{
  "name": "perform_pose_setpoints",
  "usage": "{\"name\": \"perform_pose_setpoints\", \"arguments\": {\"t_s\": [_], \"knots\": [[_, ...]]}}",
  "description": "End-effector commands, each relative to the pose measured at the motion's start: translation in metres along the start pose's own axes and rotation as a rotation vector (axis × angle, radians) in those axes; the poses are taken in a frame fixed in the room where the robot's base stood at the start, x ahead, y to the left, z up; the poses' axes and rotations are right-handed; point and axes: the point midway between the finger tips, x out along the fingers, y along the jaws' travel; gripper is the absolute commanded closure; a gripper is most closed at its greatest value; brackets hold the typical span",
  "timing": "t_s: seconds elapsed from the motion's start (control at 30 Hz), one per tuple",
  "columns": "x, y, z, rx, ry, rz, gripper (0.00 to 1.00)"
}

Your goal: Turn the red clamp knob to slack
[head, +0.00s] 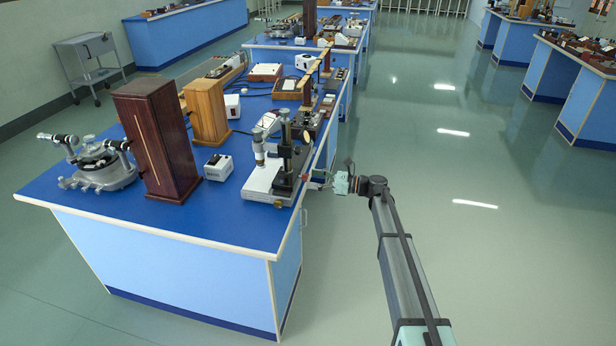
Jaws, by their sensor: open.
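A travelling microscope (262,178) with a pale base and a dark upright column stands at the right front corner of the nearest blue bench (205,222). A small red knob (306,178) shows at the right side of its dark stand, close to the bench edge. My gripper (318,180) comes from the right, over the bench's right edge, with its fingers pointing left at the knob. It is open, with its tips very close to the knob. At this size I cannot tell whether the fingers are around the knob or touch it.
A small white box (218,168), a tall dark wooden case (157,140), a lighter wooden case (207,112) and a spectrometer (100,167) stand left of the microscope. More instruments crowd the bench behind. The floor (480,260) to the right is clear.

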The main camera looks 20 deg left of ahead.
Motion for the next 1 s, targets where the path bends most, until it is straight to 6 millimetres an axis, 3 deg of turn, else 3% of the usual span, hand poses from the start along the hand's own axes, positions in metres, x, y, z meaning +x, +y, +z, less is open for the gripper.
{"name": "perform_pose_setpoints", "arguments": {"t_s": [0.2,0.57,0.77,1.0], "knots": [[0.022,-0.001,0.001,0.000,0.000,0.000,0.31],[0.026,0.000,0.000,0.000,0.000,0.000,0.31],[0.026,0.000,0.000,0.000,0.000,0.000,0.92],[0.026,0.000,0.000,-0.005,0.000,0.000,0.92]]}}
